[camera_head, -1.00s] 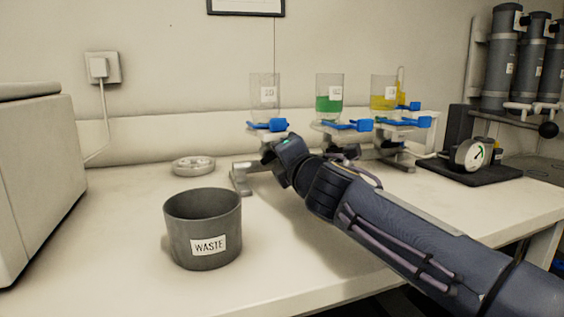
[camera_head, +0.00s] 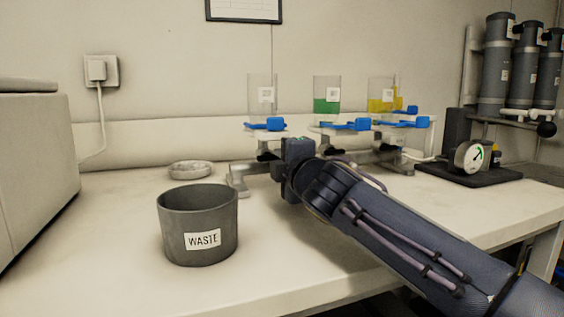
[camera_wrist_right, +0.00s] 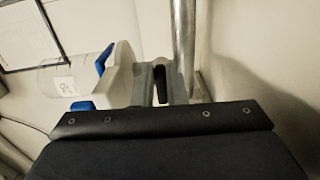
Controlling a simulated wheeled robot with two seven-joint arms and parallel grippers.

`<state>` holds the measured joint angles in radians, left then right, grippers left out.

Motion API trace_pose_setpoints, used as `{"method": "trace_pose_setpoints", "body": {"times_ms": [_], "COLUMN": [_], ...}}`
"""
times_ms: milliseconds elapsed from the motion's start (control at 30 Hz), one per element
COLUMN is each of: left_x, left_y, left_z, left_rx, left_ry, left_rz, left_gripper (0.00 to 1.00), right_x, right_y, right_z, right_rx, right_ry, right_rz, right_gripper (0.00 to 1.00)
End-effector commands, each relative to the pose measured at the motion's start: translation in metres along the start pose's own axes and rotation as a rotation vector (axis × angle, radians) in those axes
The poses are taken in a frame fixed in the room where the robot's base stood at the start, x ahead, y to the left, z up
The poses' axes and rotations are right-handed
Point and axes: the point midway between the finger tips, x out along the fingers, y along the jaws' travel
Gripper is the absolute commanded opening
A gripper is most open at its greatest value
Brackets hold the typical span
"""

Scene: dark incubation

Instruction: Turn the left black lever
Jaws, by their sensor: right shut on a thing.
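The left cup (camera_head: 261,98), clear and with a white label, stands on a stand with a blue handle (camera_head: 265,125). Dark valve parts (camera_head: 265,153) show beneath it, partly hidden by my right gripper (camera_head: 297,150). In the right wrist view, the black lever (camera_wrist_right: 161,85) sits between the grey fingers of my right gripper, which is shut on it. The blue handle and labelled cup (camera_wrist_right: 62,82) lie to the left there. My left gripper is not in view.
A grey waste bin (camera_head: 198,225) stands at the front, and a round dish (camera_head: 191,170) lies behind it. Green (camera_head: 327,97) and yellow (camera_head: 381,97) cups stand to the right. A pressure gauge (camera_head: 472,157) is farther right.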

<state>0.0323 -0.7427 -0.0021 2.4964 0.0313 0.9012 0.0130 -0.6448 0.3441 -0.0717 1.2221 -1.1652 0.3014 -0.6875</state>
Motion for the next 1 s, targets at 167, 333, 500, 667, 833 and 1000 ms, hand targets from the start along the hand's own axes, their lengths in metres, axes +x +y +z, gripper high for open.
{"method": "trace_pose_setpoints", "body": {"times_ms": [167,333,500,667,833,1000], "left_x": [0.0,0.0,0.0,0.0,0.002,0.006], "left_y": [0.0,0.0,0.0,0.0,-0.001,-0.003], "left_z": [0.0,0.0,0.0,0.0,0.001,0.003], "left_rx": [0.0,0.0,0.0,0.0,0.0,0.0], "left_ry": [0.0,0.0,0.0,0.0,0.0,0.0], "left_rz": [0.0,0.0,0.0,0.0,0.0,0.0], "left_gripper": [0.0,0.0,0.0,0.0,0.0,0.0], "right_x": [0.0,0.0,0.0,0.0,-0.008,-0.035], "right_y": [-0.001,-0.001,-0.001,-0.001,0.0,-0.001], "right_z": [0.0,0.0,0.0,0.0,0.0,0.001], "right_rx": [0.004,0.004,0.002,0.002,0.002,0.002], "right_ry": [-0.001,-0.001,-0.001,-0.001,0.0,0.0], "right_rz": [-0.003,-0.003,-0.002,-0.001,0.001,0.001], "right_gripper": [0.0,0.17,0.34,0.34,0.34,0.34]}}
